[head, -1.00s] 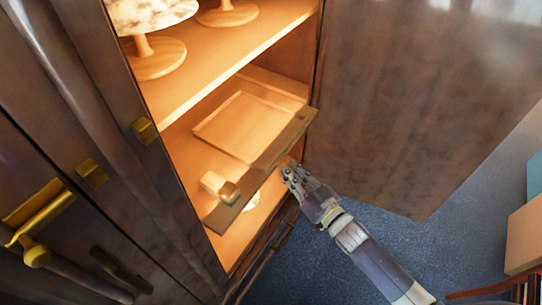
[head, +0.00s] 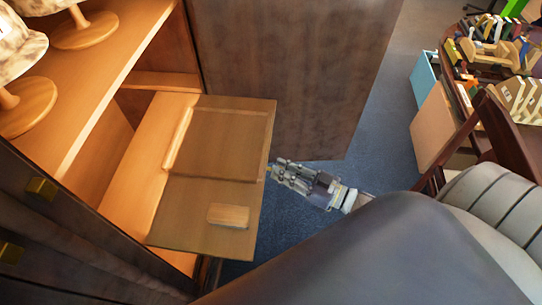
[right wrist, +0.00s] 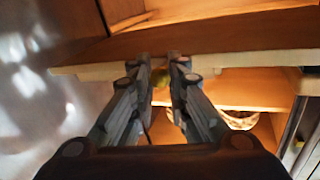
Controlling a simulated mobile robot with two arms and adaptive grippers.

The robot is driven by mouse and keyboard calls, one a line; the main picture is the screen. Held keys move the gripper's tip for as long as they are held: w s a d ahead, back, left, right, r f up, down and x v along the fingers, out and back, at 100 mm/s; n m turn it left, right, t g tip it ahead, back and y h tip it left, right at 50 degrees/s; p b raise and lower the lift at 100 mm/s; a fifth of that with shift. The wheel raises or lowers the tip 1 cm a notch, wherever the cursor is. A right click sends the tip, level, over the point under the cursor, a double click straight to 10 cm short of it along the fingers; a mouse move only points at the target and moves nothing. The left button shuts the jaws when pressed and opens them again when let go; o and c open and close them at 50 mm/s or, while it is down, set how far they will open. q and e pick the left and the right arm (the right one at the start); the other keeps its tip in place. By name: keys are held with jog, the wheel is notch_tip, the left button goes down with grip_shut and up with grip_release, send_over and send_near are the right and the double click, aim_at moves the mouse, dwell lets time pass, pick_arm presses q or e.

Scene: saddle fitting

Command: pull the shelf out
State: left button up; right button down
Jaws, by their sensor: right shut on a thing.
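The wooden shelf (head: 225,148) extends out of the lit cabinet, past its front edge, in the head view. A raised rectangular frame and a small wooden block (head: 229,215) are on its top. My right gripper (head: 272,170) is at the shelf's front edge. In the right wrist view, my right fingers (right wrist: 160,72) are closed together on a small brassy knob at the shelf's front edge (right wrist: 220,60), partly hidden between them. My left gripper is not in view.
The open cabinet door (head: 290,75) stands beyond the shelf. A fixed upper shelf (head: 115,50) holds wooden stands with hats. Blue carpet (head: 390,140) is bare between.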

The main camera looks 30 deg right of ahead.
jog(key=shift+s+d+r, duration=0.1)
jog(key=shift+d, duration=0.15)
jog(key=c, duration=1.5)
grip_release()
jog(key=shift+s, duration=0.1)
jog(key=v, duration=1.2)
